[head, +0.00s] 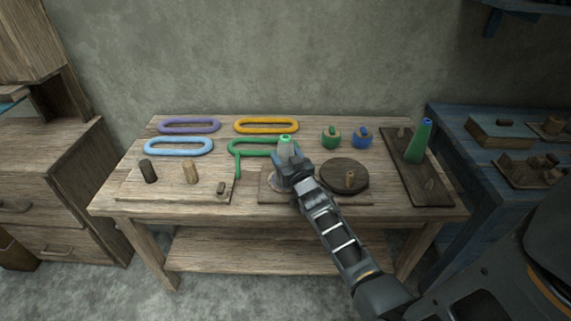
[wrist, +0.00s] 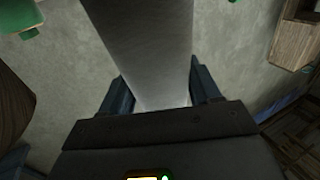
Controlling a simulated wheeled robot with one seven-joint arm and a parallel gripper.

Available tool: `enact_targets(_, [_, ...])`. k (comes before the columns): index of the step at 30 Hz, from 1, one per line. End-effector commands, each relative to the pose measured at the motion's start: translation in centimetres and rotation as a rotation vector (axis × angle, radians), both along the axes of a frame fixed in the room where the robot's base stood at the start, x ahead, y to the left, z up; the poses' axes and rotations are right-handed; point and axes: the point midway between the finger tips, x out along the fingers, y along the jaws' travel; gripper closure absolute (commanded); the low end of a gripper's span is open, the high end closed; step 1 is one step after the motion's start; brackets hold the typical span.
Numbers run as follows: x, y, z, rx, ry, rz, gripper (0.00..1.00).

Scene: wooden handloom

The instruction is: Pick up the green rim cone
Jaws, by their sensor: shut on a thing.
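The grey cone with a green rim (head: 285,148) stands upright at the middle of the table, its green top showing above my gripper (head: 289,162). My gripper is shut on the cone, with one dark finger on each side. In the wrist view the grey cone body (wrist: 152,45) fills the upper middle between the two fingers (wrist: 158,95). The cone's lower part is hidden behind my gripper in the head view. I cannot tell whether its base touches the board below.
A green cone with a blue rim (head: 419,142) stands on a dark board (head: 431,188) at the right. A round dark disc with a peg (head: 344,168) is right of my gripper. Green (head: 331,138) and blue (head: 362,138) pots and coloured loops (head: 179,146) lie behind.

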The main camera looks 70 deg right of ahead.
Motion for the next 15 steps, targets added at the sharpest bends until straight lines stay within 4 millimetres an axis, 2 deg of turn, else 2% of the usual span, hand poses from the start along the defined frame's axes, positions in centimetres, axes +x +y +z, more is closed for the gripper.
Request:
enact_targets(1, [-0.01, 0.0, 0.01, 0.0, 0.0, 0.0, 0.65])
enact_targets(5, [0.01, -0.01, 0.07, -0.001, -0.001, 0.0, 0.75])
enact_targets(15, [0.04, 0.01, 0.68, -0.002, -0.002, 0.001, 0.75])
